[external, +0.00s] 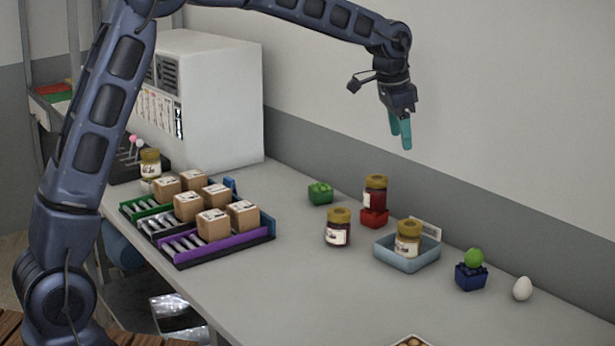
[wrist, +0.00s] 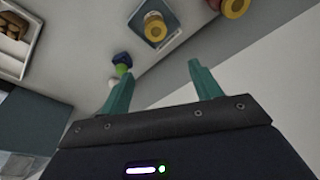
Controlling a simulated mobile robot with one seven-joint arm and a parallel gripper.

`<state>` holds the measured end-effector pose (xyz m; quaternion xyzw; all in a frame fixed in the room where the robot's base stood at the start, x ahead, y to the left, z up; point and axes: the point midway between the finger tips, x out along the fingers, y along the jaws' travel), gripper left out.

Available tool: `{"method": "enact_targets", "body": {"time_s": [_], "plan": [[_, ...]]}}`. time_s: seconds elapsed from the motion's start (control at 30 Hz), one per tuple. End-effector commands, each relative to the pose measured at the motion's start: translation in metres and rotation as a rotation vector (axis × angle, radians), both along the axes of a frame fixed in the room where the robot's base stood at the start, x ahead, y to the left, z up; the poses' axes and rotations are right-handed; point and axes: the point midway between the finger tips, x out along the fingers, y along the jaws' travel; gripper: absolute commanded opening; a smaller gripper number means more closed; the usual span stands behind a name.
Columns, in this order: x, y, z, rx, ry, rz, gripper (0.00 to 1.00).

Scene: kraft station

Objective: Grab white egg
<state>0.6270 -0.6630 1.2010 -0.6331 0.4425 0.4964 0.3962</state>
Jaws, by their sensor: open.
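The white egg (external: 522,289) stands on the grey table at the right end, to the right of a dark blue block with a green ball on it. In the wrist view the egg (wrist: 113,82) shows as a small pale shape close beside the left finger, partly hidden. My gripper (external: 401,142) is open and empty, with teal fingers pointing down. It hangs high above the back of the table, to the left of the egg and well apart from it. In the wrist view its two fingertips (wrist: 157,68) stand wide apart with nothing between them.
The green ball (external: 474,258) sits on the dark blue block (external: 470,280). A blue-grey tray (external: 395,262) holds a jar (external: 408,238). Other jars (external: 338,228) and a green block (external: 320,193) stand further left. Boxes on coloured racks (external: 225,250) fill the left. A wall runs behind.

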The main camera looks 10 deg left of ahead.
Motion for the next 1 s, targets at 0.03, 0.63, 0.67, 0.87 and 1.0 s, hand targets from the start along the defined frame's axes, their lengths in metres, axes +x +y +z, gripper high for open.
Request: {"method": "enact_targets", "body": {"time_s": [0.03, 0.63, 0.67, 0.87, 1.0], "plan": [[-0.007, -0.025, -0.013, 0.004, 0.007, -0.038, 0.63], [-0.128, -0.249, -0.154, 0.038, 0.059, -0.419, 0.63], [-0.133, -0.255, -0.159, 0.038, 0.06, -0.431, 0.63], [-0.155, -0.277, -0.179, 0.042, 0.066, -0.476, 0.63], [-0.156, -0.28, -0.187, 0.042, 0.067, -0.48, 0.63]]}}
